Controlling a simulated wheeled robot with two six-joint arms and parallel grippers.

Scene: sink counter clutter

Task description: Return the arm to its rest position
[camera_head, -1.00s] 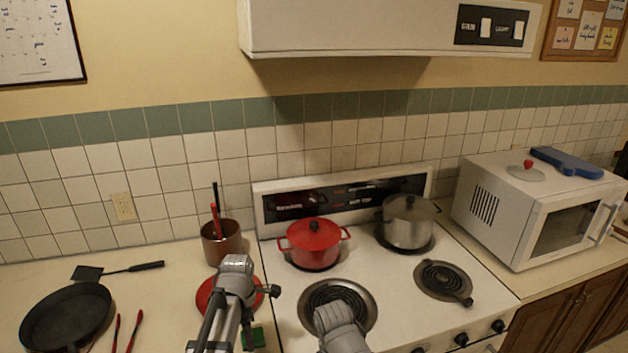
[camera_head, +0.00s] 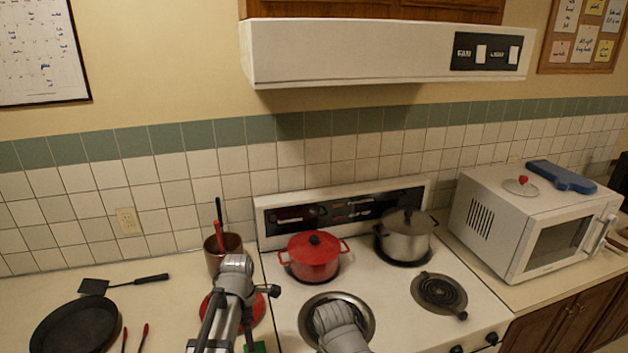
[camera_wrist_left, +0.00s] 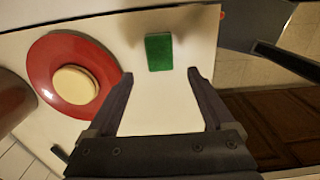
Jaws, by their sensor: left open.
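My left gripper (camera_wrist_left: 160,76) is open and empty in the left wrist view, its two dark fingers apart above the pale counter. A green block (camera_wrist_left: 159,53), perhaps a sponge, lies on the counter just beyond the fingertips. A red plate (camera_wrist_left: 105,57) with a round cream item (camera_wrist_left: 75,85) on it lies left of the fingers. In the head view my left arm (camera_head: 235,285) stands in front of the red plate (camera_head: 260,312), and its fingers cannot be made out. Part of my right arm (camera_head: 338,322) shows over the front left burner; its gripper is not seen.
A red pot (camera_head: 313,262) and a steel pot (camera_head: 405,242) stand on the back burners. A brown crock (camera_head: 214,262) holds utensils behind my left arm. A black pan (camera_head: 75,325) and spatula lie left. A white microwave (camera_head: 490,240) stands right. A range hood (camera_head: 350,55) hangs above.

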